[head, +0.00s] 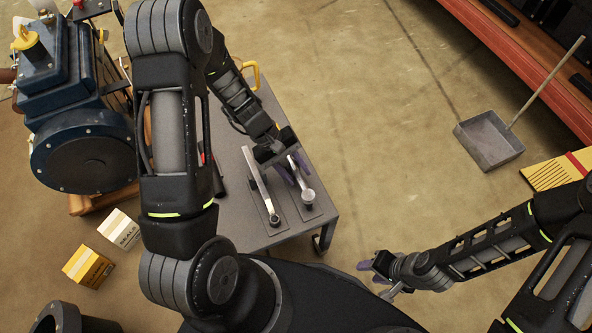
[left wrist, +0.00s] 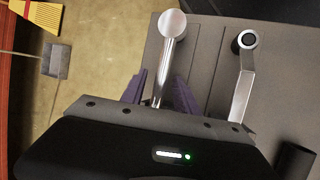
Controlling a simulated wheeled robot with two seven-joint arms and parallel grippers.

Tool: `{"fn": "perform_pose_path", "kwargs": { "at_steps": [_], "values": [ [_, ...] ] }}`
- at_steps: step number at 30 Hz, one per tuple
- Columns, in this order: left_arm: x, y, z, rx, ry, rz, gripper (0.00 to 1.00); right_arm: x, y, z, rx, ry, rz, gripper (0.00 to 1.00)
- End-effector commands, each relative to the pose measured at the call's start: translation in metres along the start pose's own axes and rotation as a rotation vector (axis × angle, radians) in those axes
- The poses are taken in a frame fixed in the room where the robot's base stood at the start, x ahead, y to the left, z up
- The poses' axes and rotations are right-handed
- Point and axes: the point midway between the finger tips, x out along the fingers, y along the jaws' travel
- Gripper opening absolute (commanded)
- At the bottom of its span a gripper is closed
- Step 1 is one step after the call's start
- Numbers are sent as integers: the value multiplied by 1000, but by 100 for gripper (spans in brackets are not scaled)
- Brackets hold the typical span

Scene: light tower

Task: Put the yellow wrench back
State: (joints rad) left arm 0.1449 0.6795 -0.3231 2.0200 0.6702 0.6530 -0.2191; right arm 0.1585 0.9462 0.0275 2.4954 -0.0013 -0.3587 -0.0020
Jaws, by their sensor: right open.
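No tool here is clearly a yellow wrench; the two on the grey cart (head: 235,222) are silver. One has a dark-centred ring end (head: 273,219) and a flat handle; it also shows in the left wrist view (left wrist: 241,90). The other, a round-headed tool (head: 308,195), lies to its right; it also shows in the left wrist view (left wrist: 172,24). My left gripper (head: 287,172) is over this tool's handle, purple fingers (left wrist: 160,90) apart on either side of it. The handle's far end is hidden. My right gripper (head: 371,266) is open and empty, off the cart's front right.
A yellow curved bar (head: 256,70) shows at the cart's far end, partly behind my left arm. A blue machine (head: 75,130) stands at left, with two small boxes (head: 88,266) (head: 119,229) below it. A dustpan (head: 488,140) lies at right. The floor between is clear.

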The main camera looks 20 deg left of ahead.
Motion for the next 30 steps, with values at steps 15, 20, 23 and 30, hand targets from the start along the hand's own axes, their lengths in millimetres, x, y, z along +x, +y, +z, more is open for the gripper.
{"fn": "perform_pose_path", "kwargs": {
  "at_steps": [15,20,23,30],
  "values": [
    [-48,1,2,0,3,2,37,-12,-5,0,-1,0,0,41],
    [-69,0,2,-1,2,2,37,-15,-6,0,-1,0,0,41],
    [-74,0,2,0,0,0,37,-16,-6,0,-2,0,0,41],
    [-75,-1,2,0,0,0,37,-15,-6,0,-2,0,0,41]
  ]
}}
